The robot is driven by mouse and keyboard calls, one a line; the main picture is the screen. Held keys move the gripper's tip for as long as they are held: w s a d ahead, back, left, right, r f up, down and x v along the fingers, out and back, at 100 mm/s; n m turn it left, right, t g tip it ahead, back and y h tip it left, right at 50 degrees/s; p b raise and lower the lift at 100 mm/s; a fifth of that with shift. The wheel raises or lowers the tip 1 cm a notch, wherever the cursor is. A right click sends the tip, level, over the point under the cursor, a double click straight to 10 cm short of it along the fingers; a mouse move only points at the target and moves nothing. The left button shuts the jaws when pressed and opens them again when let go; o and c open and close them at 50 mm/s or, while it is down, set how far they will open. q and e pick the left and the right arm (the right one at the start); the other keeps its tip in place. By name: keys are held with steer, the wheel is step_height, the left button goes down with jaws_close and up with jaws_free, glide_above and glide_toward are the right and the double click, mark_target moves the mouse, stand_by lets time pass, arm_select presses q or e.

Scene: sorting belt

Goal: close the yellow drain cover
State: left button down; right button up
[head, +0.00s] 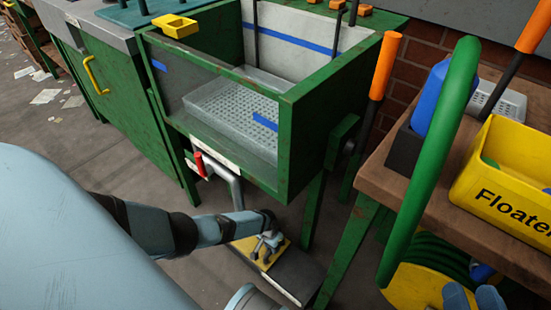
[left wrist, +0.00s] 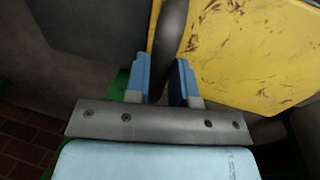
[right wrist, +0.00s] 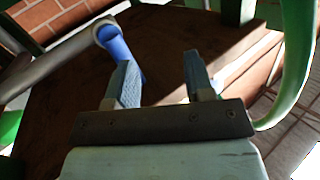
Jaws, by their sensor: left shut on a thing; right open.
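The yellow drain cover (head: 239,246) is low under the green sink, by a grey slab (head: 297,277) near the floor. My left arm reaches down from the left, and my left gripper (head: 268,243) is at the cover. In the left wrist view the scuffed yellow cover (left wrist: 255,50) fills the upper right. My left gripper (left wrist: 163,85) is shut on a dark bar (left wrist: 170,30) in front of the yellow face. Where the bar joins the cover is hidden. My right gripper (head: 474,297) is open and empty at the lower right; its fingers also show apart in the right wrist view (right wrist: 160,82).
The green sink (head: 285,180) stands above on legs, with a grey drain pipe (head: 232,185) and red lever (head: 200,163) in front. A brown bench (head: 405,188) with a yellow float bin (head: 505,180) is at the right. A green hoop (head: 432,150) and yellow reel (head: 412,290) are near my right gripper.

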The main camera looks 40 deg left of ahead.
arm_select(q)
steer(key=shift+a, duration=0.4)
